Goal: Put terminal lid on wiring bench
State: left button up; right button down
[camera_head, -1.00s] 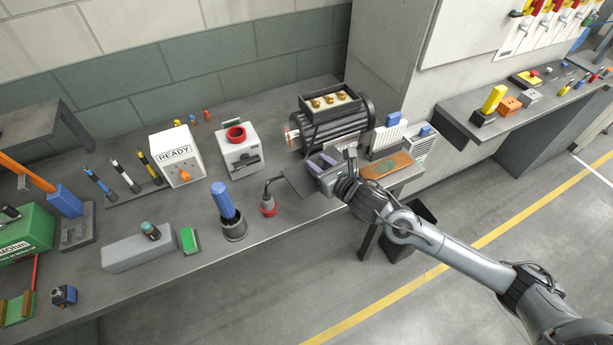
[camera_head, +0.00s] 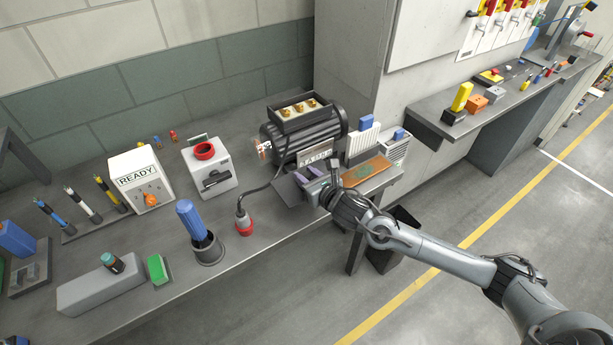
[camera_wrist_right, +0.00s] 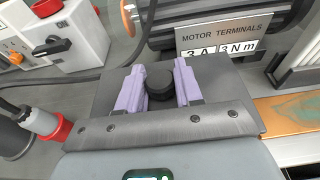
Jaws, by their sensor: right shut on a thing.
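The terminal lid is a flat dark grey plate (camera_head: 287,193) with a round black knob (camera_wrist_right: 160,84). My right gripper (camera_head: 309,175) is shut on the knob, with its purple fingers on either side of it in the right wrist view (camera_wrist_right: 160,88). The lid lies level in front of the motor (camera_head: 318,134), over the front part of the wiring bench (camera_head: 275,240); whether it touches the bench I cannot tell. The motor's terminal box (camera_head: 283,125) is open on top, with brass terminals (camera_head: 298,108) showing. My left gripper is out of view.
A red-tipped plug (camera_head: 244,226) on a cable stands left of the lid. A blue-handled tool (camera_head: 193,220) sits in a grey holder. A copper-brown board (camera_head: 366,171) lies right of the gripper. A placard (camera_wrist_right: 222,38) reads "MOTOR TERMINALS". Bare bench lies near the front edge.

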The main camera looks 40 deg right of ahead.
jog(key=shift+f+b, duration=1.8)
jog(key=shift+f, duration=0.6)
jog(key=shift+b, duration=0.3)
jog(key=shift+f, duration=0.1)
jog(key=shift+f, duration=0.1)
jog(key=shift+f+b, duration=0.55)
jog(key=shift+b, duration=0.05)
jog(key=shift+f, duration=0.3)
